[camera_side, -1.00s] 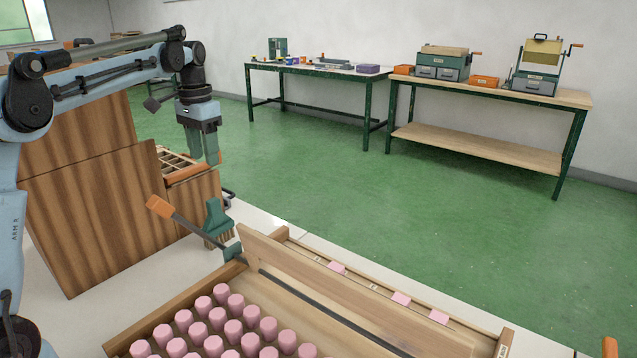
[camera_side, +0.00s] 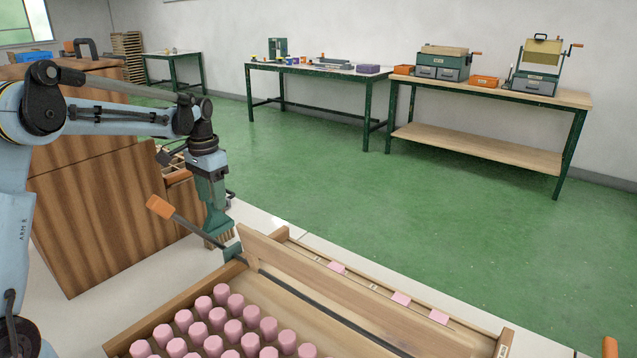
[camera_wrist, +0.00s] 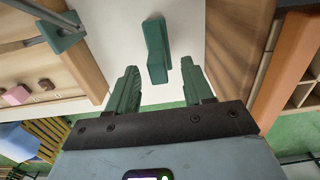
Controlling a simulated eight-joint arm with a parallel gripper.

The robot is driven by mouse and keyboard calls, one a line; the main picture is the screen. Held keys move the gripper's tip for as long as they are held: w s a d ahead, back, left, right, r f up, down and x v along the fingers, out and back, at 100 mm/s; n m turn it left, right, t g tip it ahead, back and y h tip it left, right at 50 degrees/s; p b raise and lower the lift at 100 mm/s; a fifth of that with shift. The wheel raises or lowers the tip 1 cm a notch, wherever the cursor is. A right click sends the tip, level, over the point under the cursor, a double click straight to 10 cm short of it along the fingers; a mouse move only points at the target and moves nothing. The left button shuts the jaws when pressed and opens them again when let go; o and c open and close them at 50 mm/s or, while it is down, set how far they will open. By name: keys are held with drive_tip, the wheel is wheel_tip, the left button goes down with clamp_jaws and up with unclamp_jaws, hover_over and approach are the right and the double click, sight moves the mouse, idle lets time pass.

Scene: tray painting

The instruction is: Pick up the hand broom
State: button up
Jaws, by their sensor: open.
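The hand broom (camera_side: 217,224) is green with pale bristles and stands on the white table beside the tray's upper left corner. In the wrist view its green block-shaped handle (camera_wrist: 156,50) shows ahead of the fingertips, roughly centred between them. My gripper (camera_side: 212,200) points down right over the broom in the side view, and its fingers overlap the handle there. The fingers (camera_wrist: 159,66) are apart with white table showing on both sides of the handle. I see no contact. The similar greens hide where fingers end and broom begins in the side view.
A rod with an orange handle (camera_side: 160,207) leans close left of the broom. The wooden tray (camera_side: 172,305) holds several pink pegs in front, with an upright wooden board (camera_side: 300,268) behind them. A tall wooden cabinet (camera_side: 105,225) stands to the left.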

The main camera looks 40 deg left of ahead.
sight(217, 225)
wheel_tip(217, 225, down, 4)
drive_tip(key=shift+d+f, duration=0.15)
clamp_jaws()
idle(0.3)
